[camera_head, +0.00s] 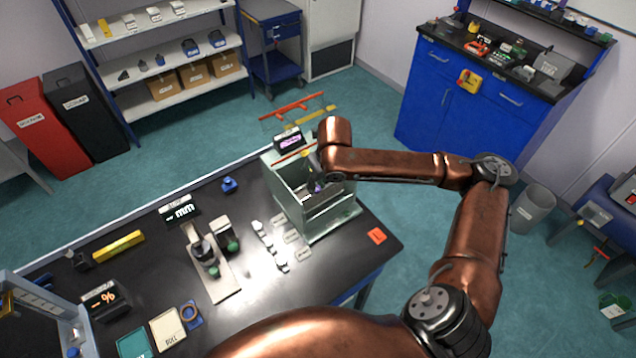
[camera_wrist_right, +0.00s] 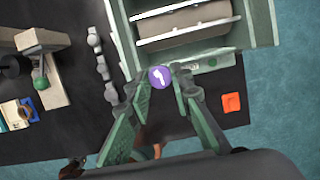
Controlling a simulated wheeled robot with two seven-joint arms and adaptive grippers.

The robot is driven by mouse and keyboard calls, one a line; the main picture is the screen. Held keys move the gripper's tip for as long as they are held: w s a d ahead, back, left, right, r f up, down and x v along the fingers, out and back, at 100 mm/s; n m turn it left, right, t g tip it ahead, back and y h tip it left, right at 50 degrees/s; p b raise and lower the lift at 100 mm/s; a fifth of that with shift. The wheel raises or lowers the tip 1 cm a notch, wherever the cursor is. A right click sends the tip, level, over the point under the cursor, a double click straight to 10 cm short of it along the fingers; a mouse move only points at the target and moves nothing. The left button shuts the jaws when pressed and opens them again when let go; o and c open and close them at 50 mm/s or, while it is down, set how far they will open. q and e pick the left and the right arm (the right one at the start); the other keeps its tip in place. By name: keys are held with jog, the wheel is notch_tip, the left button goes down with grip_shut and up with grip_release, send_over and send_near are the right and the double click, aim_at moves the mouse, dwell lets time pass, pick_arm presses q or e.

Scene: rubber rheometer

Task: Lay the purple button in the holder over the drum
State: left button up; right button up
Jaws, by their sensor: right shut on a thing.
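The purple button (camera_wrist_right: 160,77) is a small round disc with a white mark, seen in the right wrist view between the fingertips of my right gripper (camera_wrist_right: 160,86). The gripper is shut on it. In the head view my right gripper (camera_head: 316,176) points down at the open top of a pale green machine (camera_head: 335,217), where the arm partly hides it. The wrist view shows the machine's wall (camera_wrist_right: 262,22) and a rounded grey-brown drum-like part (camera_wrist_right: 185,20) inside, beyond the button. I cannot make out the holder clearly. My left gripper is out of view.
An orange tag (camera_head: 376,235) lies on the black bench right of the machine. Small pale pieces (camera_head: 265,240) lie along its left side. A stand with a green knob (camera_head: 214,271) is farther left. A display with purple digits (camera_head: 289,140) is behind the machine.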

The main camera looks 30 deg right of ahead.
jog(key=w+d+f, duration=0.1)
jog(key=w+f, duration=0.1)
jog(key=w+d+f, duration=0.2)
jog(key=w+f, duration=0.1)
jog(key=w+d+f, duration=0.2)
jog(key=w, duration=0.1)
jog(key=shift+w+d+f+p, duration=0.15)
jog(key=shift+w+f+p, duration=0.05)
jog(key=shift+f+p, duration=0.1)
jog(key=shift+w+d+f, duration=0.15)
jog(key=shift+w+f, duration=0.1)
jog(key=shift+f, duration=0.15)
jog(key=shift+f+p, duration=0.3)
jog(key=shift+f, duration=1.25)
jog(key=shift+f, duration=0.1)
jog(key=o, duration=0.8)
jog(key=v, duration=1.2)
jog(key=shift+b, duration=0.35)
